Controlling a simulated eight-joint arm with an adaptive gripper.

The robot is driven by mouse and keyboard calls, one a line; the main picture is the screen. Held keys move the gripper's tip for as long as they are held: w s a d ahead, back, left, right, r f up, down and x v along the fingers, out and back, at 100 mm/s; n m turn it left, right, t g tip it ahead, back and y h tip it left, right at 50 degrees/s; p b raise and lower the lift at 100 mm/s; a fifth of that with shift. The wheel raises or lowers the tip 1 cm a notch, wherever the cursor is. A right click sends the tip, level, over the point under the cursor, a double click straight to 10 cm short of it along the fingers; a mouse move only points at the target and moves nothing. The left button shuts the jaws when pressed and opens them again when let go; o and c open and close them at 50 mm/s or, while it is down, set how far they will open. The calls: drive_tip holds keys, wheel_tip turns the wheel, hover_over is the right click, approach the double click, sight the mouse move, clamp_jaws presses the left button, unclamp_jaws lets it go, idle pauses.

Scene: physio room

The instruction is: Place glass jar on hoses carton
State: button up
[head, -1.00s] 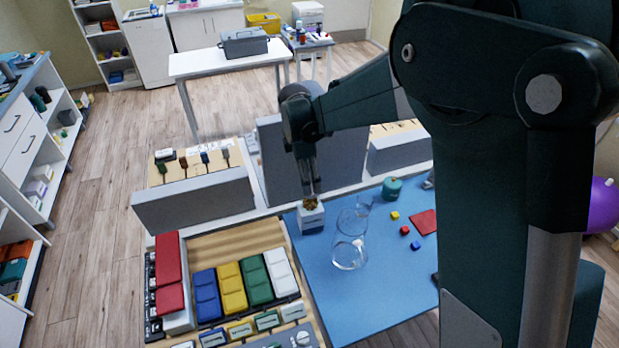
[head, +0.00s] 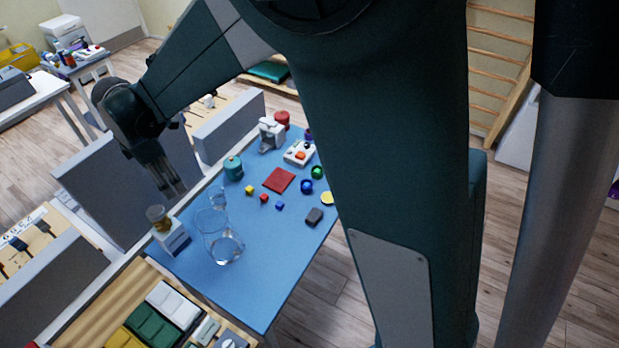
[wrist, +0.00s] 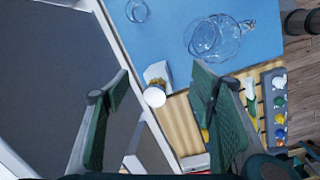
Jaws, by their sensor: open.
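A small glass jar (head: 158,217) with brownish contents stands on top of the small white carton (head: 172,240), which I take as the hoses carton. The carton is at the left corner of the blue table top. In the wrist view the jar (wrist: 154,97) shows a pale round lid, with the carton (wrist: 157,73) beneath it. My gripper (head: 174,190) is open and empty, above the jar and apart from it. In the wrist view the jar and carton appear between my spread fingers. The carton's print is too small to read.
Large clear glass vessels (head: 222,245) stand on the blue table (head: 265,290) right beside the carton. A teal container (head: 233,168), a red square (head: 279,180) and small blocks lie farther along. Grey panels (head: 115,190) rise behind the table. Coloured packs (head: 150,325) fill the near-left tray.

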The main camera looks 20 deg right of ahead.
drive_tip(key=s+d+r+m+t, duration=0.1)
drive_tip(key=s+d+r+m, duration=0.2)
drive_tip(key=d, duration=0.5)
drive_tip(key=s+d+r+m+y, duration=0.1)
drive_tip(key=d+r+m, duration=0.35)
drive_tip(key=d, duration=0.45)
drive_tip(key=s+d+r+m+t, duration=0.1)
drive_tip(key=s+d+r+m, duration=0.15)
drive_tip(key=d+r, duration=0.4)
drive_tip(key=s+d+f+m+t, duration=0.1)
drive_tip(key=s+d+m+t, duration=0.1)
drive_tip(key=s+d+m, duration=0.4)
drive_tip(key=s+d+f+m+t, duration=0.1)
drive_tip(key=s+d+f+m, duration=0.1)
drive_tip(key=s+d+m, duration=0.4)
drive_tip(key=s+d, duration=0.5)
drive_tip(key=d, duration=0.4)
drive_tip(key=shift+d+t+h, duration=0.3)
drive_tip(key=shift+d+t, duration=0.05)
drive_tip(key=shift+t, duration=0.05)
